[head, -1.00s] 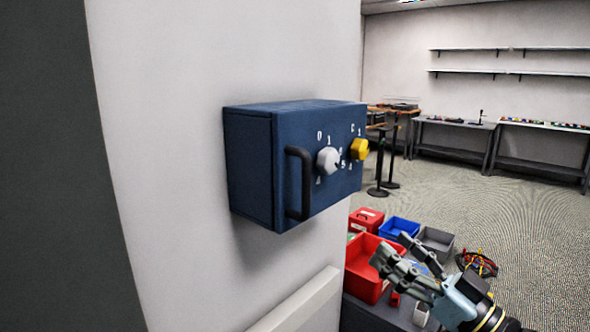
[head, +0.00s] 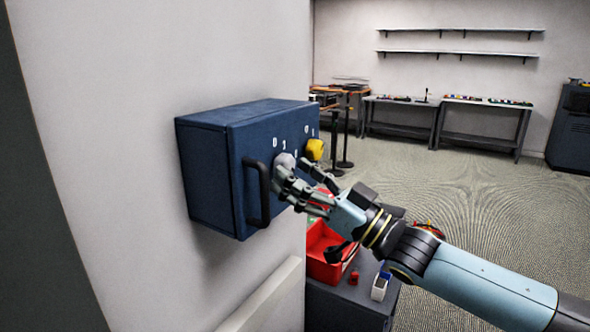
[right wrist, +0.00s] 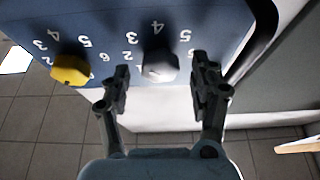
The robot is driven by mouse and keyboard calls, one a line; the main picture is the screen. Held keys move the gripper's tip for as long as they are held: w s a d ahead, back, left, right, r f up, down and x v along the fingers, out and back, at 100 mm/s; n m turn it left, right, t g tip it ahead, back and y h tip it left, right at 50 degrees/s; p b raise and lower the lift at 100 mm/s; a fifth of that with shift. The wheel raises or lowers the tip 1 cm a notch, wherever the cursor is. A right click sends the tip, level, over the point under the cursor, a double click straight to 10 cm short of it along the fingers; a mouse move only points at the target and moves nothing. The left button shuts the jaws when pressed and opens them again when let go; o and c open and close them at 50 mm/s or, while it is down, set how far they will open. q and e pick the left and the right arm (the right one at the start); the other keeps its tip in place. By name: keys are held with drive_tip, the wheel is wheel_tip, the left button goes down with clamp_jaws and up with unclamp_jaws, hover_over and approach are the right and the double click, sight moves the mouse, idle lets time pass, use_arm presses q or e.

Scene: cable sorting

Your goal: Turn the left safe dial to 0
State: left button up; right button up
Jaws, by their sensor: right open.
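The blue safe (head: 210,165) is mounted on the wall, with a black handle (head: 258,195) on its front. Its left dial is a pale grey knob (head: 285,160), partly hidden by my fingers. The right dial is a yellow knob (head: 315,149). My right gripper (head: 291,168) is open at the left dial. In the right wrist view the grey knob (right wrist: 159,66) lies between the two spread fingers (right wrist: 161,76), with a gap on each side. The yellow knob (right wrist: 70,69) is left of the fingers there. Where the grey dial points is not clear. My left gripper is not in view.
Below the safe, a red bin (head: 328,255) stands on a dark low surface (head: 345,300). A pale ledge (head: 262,298) runs along the wall below the safe. Work tables (head: 484,107) and shelves stand far back, with open floor between.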

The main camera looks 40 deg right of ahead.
drive_tip(key=shift+w+a+r, duration=0.1)
drive_tip(key=shift+w+a, duration=0.1)
drive_tip(key=shift+w, duration=0.15)
drive_tip(key=shift+c, duration=0.5)
drive_tip(key=c, duration=1.1)
drive_tip(key=shift+o, duration=0.2)
